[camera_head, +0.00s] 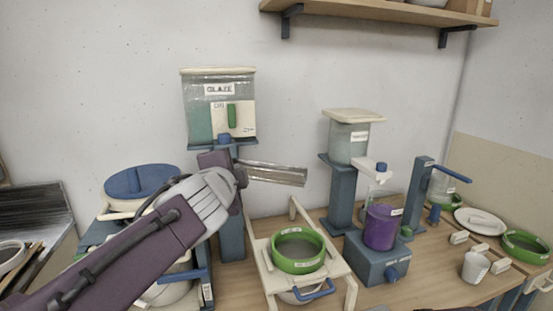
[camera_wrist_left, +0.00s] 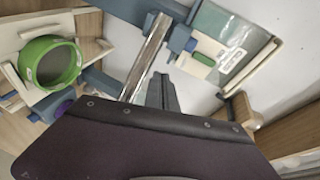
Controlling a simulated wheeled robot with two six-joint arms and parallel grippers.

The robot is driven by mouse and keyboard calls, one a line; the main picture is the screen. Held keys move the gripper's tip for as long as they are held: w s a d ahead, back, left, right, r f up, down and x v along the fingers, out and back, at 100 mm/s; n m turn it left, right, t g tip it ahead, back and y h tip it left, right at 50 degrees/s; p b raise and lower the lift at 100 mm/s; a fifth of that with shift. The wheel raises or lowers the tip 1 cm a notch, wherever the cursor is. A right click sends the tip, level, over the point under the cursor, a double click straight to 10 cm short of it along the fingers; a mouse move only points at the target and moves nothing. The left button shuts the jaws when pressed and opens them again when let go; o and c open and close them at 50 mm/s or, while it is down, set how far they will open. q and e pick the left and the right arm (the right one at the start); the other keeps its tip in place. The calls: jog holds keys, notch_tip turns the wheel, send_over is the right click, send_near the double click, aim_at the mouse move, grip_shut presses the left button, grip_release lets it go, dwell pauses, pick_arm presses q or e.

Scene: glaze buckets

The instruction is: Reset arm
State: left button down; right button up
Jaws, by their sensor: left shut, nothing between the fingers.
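My left arm comes in from the lower left in the head view, and its gripper (camera_head: 240,177) is raised in front of the glaze dispenser's post, above the bench. The wrist view shows its dark fingers (camera_wrist_left: 163,90) together, with nothing between them. A shiny metal strip (camera_head: 278,174) extends to the right beside the gripper; it also shows left of the fingers in the wrist view (camera_wrist_left: 147,58). I cannot tell what carries the strip. The glaze dispenser (camera_head: 219,105) stands behind my gripper. My right gripper is out of view.
A green-rimmed sieve (camera_head: 299,266) sits on a cream stand right of my arm. A purple container (camera_head: 382,227) stands on a blue base (camera_head: 377,262). A blue-lidded bucket (camera_head: 143,182) is partly hidden by my arm. A white cup (camera_head: 475,267) stands at right. A shelf (camera_head: 380,13) hangs above.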

pick_arm(q)
jog(key=s+a+f+n+g+y+p, duration=0.1)
jog(key=s+a+f+n+g+p, duration=0.2)
jog(key=f, duration=0.7)
jog(key=s+a+f+n+g+p, duration=0.2)
jog(key=s+a+f+n+g, duration=0.15)
jog(key=f, duration=0.65)
jog(key=s+a+f+n+g+h+p, duration=0.1)
jog(key=s+a+f+n+g+p, duration=0.1)
jog(key=s+f+n+g, duration=0.5)
jog(key=s+f+n+p, duration=0.1)
jog(key=s+f+n, duration=0.1)
jog(key=s+f, duration=0.4)
jog(key=shift+s+f+n, duration=0.35)
jog(key=shift+s+f, duration=0.05)
jog(key=shift+s, duration=1.4)
